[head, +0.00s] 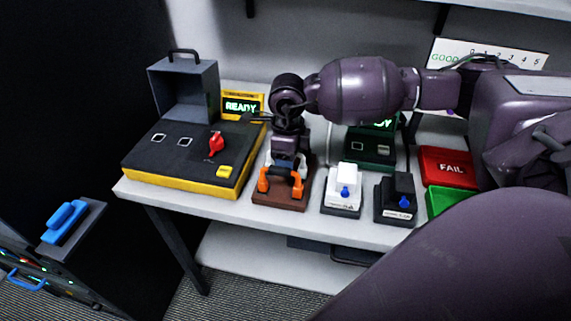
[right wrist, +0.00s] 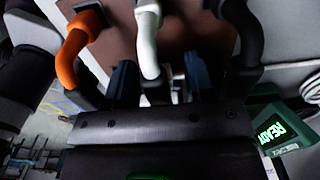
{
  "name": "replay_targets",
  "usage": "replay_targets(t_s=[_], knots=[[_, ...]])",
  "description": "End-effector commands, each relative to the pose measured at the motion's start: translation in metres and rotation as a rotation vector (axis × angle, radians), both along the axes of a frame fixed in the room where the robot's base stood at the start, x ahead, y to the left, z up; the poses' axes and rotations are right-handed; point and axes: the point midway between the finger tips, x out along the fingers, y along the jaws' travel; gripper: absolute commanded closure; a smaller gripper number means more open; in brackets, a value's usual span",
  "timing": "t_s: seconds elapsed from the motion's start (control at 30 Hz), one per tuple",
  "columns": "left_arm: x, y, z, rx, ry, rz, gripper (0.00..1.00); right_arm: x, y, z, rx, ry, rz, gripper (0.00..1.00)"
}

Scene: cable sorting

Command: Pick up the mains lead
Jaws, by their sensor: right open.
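A brown block (head: 280,199) stands at the front of the bench, with orange lead ends (head: 265,182) and a dark part between them. In the right wrist view an orange lead (right wrist: 72,58), a white lead (right wrist: 147,42) and a black lead (right wrist: 245,45) lie side by side against the brown surface (right wrist: 195,20). I cannot tell which one is the mains lead. My right gripper (head: 287,160) points down over the block. Its blue fingers (right wrist: 160,82) are open, one on each side of the white lead. The fingertips are partly hidden. My left gripper is out of view.
A black-and-yellow tester (head: 190,170) stands left of the block. A white-topped unit (head: 344,185) and a black unit (head: 397,200) stand right of it. Beyond are a green READY device (head: 370,148), a red FAIL tray (head: 449,167) and a green tray (head: 440,200).

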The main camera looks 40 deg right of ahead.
Motion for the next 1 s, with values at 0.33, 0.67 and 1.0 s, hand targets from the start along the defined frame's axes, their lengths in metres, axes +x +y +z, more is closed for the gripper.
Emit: replay_targets(t_s=[0.33,0.67,1.0], knots=[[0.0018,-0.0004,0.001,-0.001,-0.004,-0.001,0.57,-0.0001,0.0002,-0.0083,0.001,-0.001,0.0,0.57],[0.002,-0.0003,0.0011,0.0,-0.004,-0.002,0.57,-0.0001,0.0002,-0.0082,0.001,-0.001,0.0,1.0],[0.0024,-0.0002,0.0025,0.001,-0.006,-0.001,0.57,0.0004,0.0001,-0.0018,0.001,-0.003,0.0,1.0]])
